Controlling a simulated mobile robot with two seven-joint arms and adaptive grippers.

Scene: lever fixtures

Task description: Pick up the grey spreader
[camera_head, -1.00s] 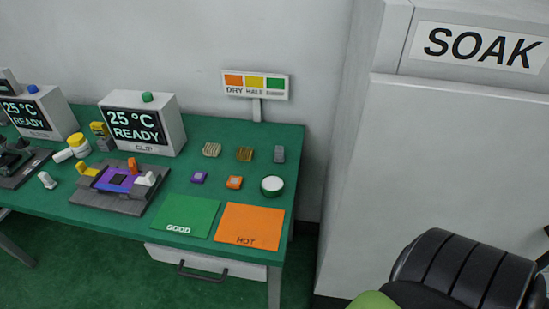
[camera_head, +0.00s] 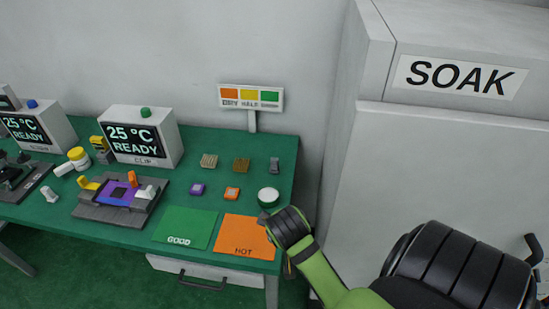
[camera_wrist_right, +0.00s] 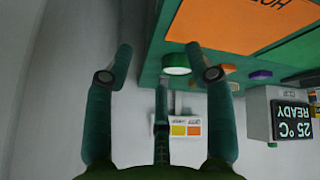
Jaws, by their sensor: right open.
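The grey spreader appears to be the small upright grey piece (camera_head: 274,165) at the right end of a row of small parts on the green table. I cannot make it out in the right wrist view. My right gripper (camera_head: 266,218) is by the table's right edge, over the orange HOT mat's corner, nearer the camera than the spreader and apart from it. My left gripper is not in view.
A round white-topped green tub (camera_head: 268,197) stands between my right gripper and the grey piece. Purple (camera_head: 197,189) and orange (camera_head: 232,194) blocks lie left of it. A DRY/HALF sign (camera_head: 251,97) stands behind. The SOAK cabinet (camera_head: 440,150) rises at the right.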

